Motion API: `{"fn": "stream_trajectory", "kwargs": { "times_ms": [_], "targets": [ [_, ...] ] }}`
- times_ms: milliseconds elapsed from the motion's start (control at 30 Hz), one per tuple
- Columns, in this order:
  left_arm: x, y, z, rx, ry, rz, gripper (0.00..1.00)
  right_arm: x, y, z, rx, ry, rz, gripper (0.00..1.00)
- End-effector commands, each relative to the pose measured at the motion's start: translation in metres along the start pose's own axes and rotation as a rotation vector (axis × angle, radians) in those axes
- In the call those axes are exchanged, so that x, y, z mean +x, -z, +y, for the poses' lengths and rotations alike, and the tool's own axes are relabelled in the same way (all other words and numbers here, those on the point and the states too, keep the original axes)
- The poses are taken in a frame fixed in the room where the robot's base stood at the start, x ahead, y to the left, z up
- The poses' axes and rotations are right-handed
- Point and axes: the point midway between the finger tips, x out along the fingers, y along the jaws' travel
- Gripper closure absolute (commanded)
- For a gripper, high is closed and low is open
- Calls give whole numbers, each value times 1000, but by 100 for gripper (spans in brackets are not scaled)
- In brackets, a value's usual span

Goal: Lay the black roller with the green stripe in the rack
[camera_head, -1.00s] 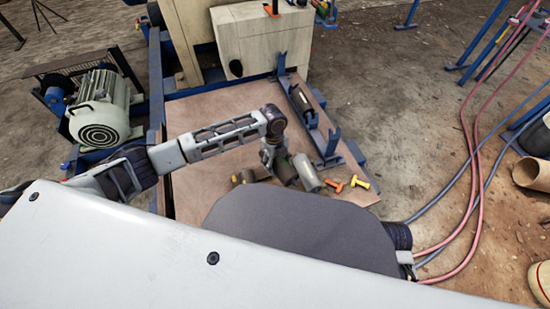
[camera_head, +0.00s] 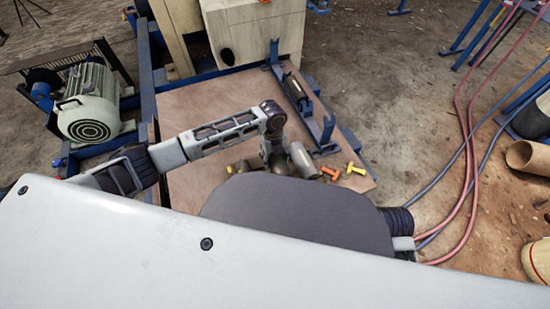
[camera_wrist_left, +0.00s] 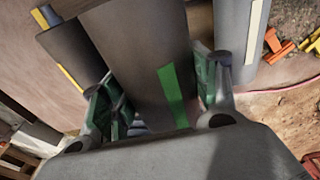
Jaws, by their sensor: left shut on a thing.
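The black roller with the green stripe (camera_wrist_left: 150,50) stands between the two fingers of my left gripper (camera_wrist_left: 165,105) in the left wrist view. The gripper is shut on it, and the green stripe faces the camera. In the head view my left gripper (camera_head: 272,152) is low over the brown board, among other rollers. The held roller is mostly hidden there by the gripper and my body. The rack (camera_head: 300,98), a blue frame with upright end brackets, is up and right of the gripper and holds a roller-like bar. My right gripper is not in view.
A grey roller (camera_head: 303,160) stands close right of the gripper, and a yellow-striped roller (camera_wrist_left: 75,50) close on the other side. Orange (camera_head: 330,173) and yellow (camera_head: 355,169) pieces lie on the board (camera_head: 215,105). The board's upper left is clear. A motor (camera_head: 90,105) stands at left.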

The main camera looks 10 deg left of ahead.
Motion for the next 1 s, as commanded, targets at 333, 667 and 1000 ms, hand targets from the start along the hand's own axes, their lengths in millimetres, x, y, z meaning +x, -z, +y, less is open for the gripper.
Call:
{"fn": "stream_trajectory", "kwargs": {
  "times_ms": [333, 667, 1000],
  "targets": [
    [-2, -1, -1, 0, 3, 0, 94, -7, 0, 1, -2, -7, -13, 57],
    [1, -2, -1, 0, 3, 0, 94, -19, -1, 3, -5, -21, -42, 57],
    [20, -4, -1, 0, 2, 1, 94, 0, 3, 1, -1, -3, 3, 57]
  ]
}}
